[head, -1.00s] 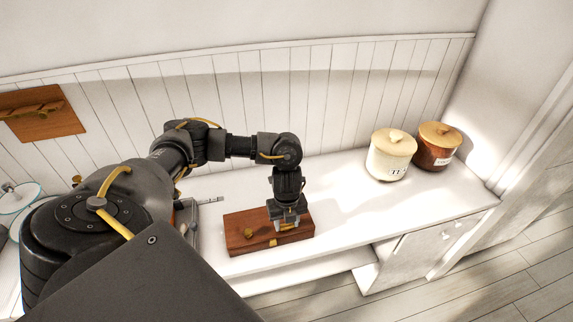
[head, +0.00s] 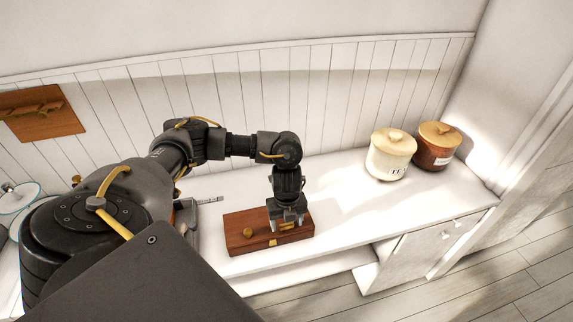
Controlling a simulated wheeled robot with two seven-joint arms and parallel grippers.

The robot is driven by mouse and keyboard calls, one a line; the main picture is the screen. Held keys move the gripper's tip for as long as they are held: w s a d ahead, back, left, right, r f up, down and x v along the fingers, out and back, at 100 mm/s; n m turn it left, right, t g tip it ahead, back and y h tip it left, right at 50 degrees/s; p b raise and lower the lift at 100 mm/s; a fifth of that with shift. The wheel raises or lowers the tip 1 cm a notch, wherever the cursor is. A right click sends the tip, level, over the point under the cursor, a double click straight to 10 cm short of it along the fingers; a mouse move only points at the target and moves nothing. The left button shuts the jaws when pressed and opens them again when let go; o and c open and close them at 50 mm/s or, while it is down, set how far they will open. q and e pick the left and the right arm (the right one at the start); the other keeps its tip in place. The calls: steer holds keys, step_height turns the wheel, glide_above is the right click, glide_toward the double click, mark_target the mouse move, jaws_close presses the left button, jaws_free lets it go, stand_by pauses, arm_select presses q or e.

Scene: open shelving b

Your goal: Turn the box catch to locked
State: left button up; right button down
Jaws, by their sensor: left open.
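The wooden box (head: 240,234) is a flat reddish-brown block lying on the white counter. A round brass knob (head: 248,233) sits on its left part and a small brass piece (head: 273,242) is at its front edge. A brass catch (head: 285,226) shows partly under my left gripper (head: 287,221). The gripper points down over the right half of the box, open, with its fingers at the catch. The fingers hide part of the catch, so I cannot tell its exact setting. My right gripper is not in view.
A cream jar (head: 390,158) and a brown jar (head: 435,150) with wooden lids stand at the back right of the counter (head: 350,215). A wooden hook board (head: 40,112) hangs on the wall at left. The counter right of the box is clear.

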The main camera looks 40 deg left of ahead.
mark_target(287, 225)
arm_select(q)
step_height(287, 225, up, 11)
steer(key=p, duration=0.1)
steer(key=shift+f, duration=0.2)
stand_by(0.5)
